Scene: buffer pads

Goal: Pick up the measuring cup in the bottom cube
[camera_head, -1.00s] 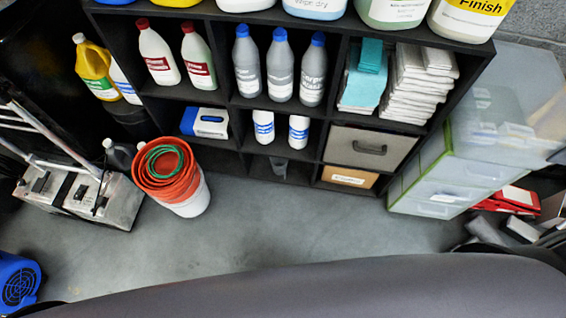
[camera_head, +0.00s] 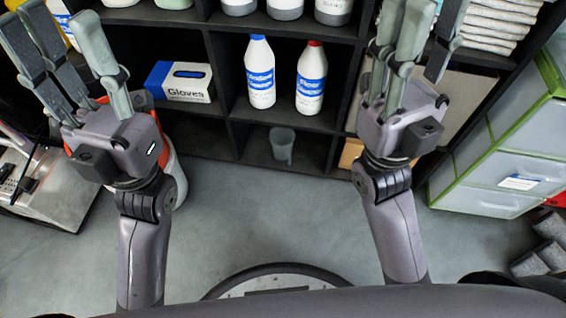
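The measuring cup (camera_head: 282,144) is a small grey, translucent cup standing upright in a bottom cube of the black shelf (camera_head: 232,112), in the middle of the view. My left gripper (camera_head: 66,28) is raised at the upper left, fingers spread and empty, well apart from the cup. My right gripper (camera_head: 425,32) is raised at the upper right, its fingers also apart and empty, to the right of the cup. Neither gripper touches the cup.
Above the cup stand a blue-labelled bottle (camera_head: 260,72) and a red-capped bottle (camera_head: 311,78). A glove box (camera_head: 180,81) is to their left. Green-framed drawers (camera_head: 495,150) stand right. The floor before the shelf is clear.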

